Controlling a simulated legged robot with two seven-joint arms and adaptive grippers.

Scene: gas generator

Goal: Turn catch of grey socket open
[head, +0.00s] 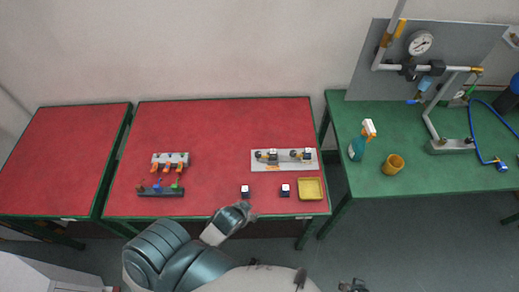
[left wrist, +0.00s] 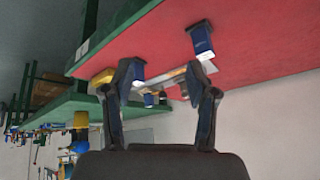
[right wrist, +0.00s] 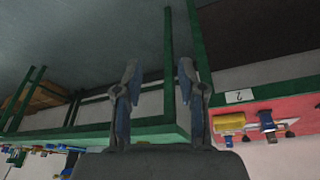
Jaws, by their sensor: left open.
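I cannot tell for sure which part is the grey socket. A grey strip (head: 170,158) with several orange parts lies on the red table's left half. A pale plate (head: 284,166) with two dark-and-yellow fittings lies on its right half. Two dark blue blocks with white tops, one left (head: 245,191) and one right (head: 285,190), stand in front of that plate. My left gripper (head: 238,213) is at the table's front edge, near the left block. In the left wrist view it is open and empty (left wrist: 160,75). My right gripper (right wrist: 158,70) is open and empty, away from the table.
A dark strip (head: 160,192) with red, blue and green parts lies before the grey strip. A yellow tray (head: 311,189) sits at the front right corner. The red table's middle is clear.

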